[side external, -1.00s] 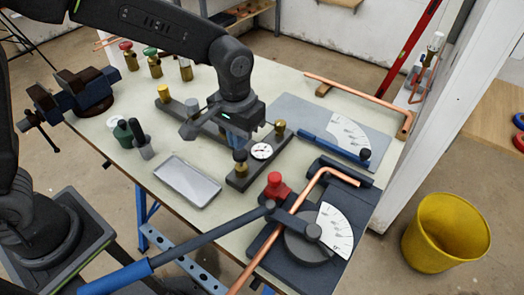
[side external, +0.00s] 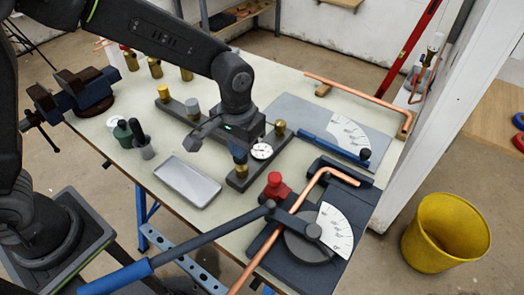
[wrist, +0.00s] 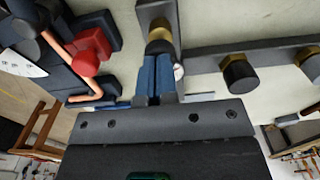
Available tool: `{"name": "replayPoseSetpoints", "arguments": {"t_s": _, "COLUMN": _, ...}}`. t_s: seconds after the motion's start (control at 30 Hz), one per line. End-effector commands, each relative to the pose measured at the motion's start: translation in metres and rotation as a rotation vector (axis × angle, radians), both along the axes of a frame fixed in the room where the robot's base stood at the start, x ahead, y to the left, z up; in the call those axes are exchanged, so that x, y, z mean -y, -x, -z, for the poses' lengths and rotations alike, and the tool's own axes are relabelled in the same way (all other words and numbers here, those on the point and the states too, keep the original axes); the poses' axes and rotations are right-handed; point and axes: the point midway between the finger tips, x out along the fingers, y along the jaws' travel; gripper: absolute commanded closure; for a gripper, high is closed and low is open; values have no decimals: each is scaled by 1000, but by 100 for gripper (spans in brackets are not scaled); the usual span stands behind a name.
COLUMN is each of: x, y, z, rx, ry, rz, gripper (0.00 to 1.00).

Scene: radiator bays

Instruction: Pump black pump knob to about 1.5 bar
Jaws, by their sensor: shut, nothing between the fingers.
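The black pump knob (wrist: 158,46) sits on a brass fitting at one end of a short dark bar. In the side view its brass base (side external: 241,171) shows, while its top is largely hidden by my fingers. My gripper (side external: 239,160) is shut and empty, with its blue fingertips at the top of the knob. In the wrist view the fingertips (wrist: 157,58) overlap the knob's edge; I cannot tell whether they touch or press it. The round white gauge (side external: 262,151) is on the same bar. Its needle is too small to read.
A red knob (side external: 274,185) and a pipe bender with copper pipe (side external: 316,186) stand close in front. A longer bar with a grey knob (side external: 193,105) lies behind. A grey tray (side external: 187,182) is to the left. A blue-handled tool (side external: 333,146) lies right.

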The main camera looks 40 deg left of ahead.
Motion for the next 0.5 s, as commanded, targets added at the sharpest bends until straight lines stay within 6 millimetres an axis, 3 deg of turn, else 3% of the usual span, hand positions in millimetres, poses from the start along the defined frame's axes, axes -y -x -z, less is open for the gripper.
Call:
{"name": "replayPoseSetpoints", "arguments": {"t_s": 0.3, "x": 0, "y": 0, "z": 11, "rx": -2, "ry": -1, "rz": 0, "gripper": 100}}
{"name": "replayPoseSetpoints", "arguments": {"t_s": 0.5, "x": 0, "y": 0, "z": -1, "rx": 0, "ry": 0, "rz": 0, "gripper": 100}}
